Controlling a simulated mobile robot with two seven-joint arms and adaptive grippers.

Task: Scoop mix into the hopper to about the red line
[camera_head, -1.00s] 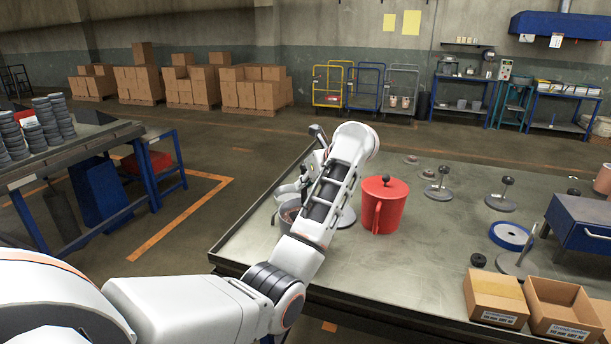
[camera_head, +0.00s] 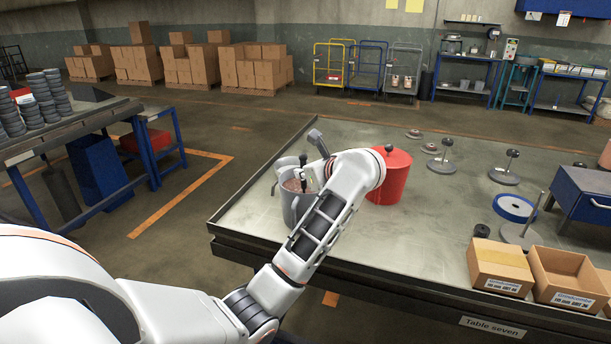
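A grey pot (camera_head: 291,211) with a brownish-pink mix inside stands near the left end of the table. My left gripper (camera_head: 306,182) is at the pot's mouth, coming down from the right. Its fingers are small and partly hidden by my wrist, so I cannot tell whether they are open or shut. A dark grey, tilted piece (camera_head: 318,143), perhaps a scoop's handle, sticks up by the gripper. No scoop bowl shows. A red lidded container (camera_head: 394,178) with a dark knob stands just right of my wrist, partly covered. I see no red line. My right gripper is out of view.
Small stands with dark knobs (camera_head: 505,168), a blue ring (camera_head: 514,207) and a blue drawer box (camera_head: 583,205) are on the table's right. The table (camera_head: 430,240) is clear in the middle.

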